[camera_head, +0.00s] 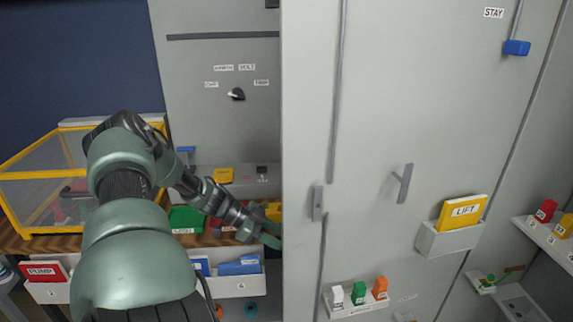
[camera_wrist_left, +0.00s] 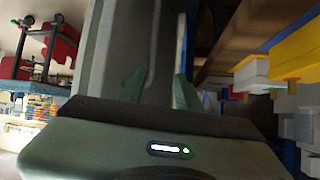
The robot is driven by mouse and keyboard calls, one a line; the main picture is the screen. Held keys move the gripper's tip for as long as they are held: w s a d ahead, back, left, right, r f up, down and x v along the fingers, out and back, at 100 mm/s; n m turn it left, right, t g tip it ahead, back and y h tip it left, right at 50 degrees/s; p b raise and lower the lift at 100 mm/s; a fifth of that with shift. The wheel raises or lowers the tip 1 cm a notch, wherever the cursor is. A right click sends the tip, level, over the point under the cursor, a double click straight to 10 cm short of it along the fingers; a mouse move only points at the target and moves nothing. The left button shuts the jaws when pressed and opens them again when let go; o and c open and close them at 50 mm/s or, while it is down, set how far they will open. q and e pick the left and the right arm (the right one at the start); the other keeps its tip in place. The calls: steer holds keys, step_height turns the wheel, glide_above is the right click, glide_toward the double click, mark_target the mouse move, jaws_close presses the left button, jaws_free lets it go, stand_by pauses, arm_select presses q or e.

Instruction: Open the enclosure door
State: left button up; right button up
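A tall grey enclosure panel (camera_head: 370,120) fills the middle and right of the head view. It carries vertical rods, a grey lever handle (camera_head: 402,183) and a small grey latch piece (camera_head: 318,202). A grey panel with a black knob (camera_head: 236,94) stands left of its edge. My left gripper (camera_head: 268,232) is low beside the tall panel's left edge. In the left wrist view its two green fingers (camera_wrist_left: 160,90) are apart, with a grey upright surface (camera_wrist_left: 152,45) showing between them. Whether they touch the panel cannot be told. My right gripper is out of view.
A yellow-framed clear bin (camera_head: 30,205) stands on a wooden surface at left. White trays hold a red PUMP box (camera_head: 43,271) and blue boxes (camera_head: 240,267). The tall panel bears a yellow LIFT folder (camera_head: 462,212) and small bottles (camera_head: 359,293). A blue STAY piece (camera_head: 516,48) hangs upper right.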

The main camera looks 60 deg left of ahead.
arm_select(q)
steer(key=shift+a+b, duration=0.5)
steer(key=shift+a, duration=0.45)
stand_by(0.4)
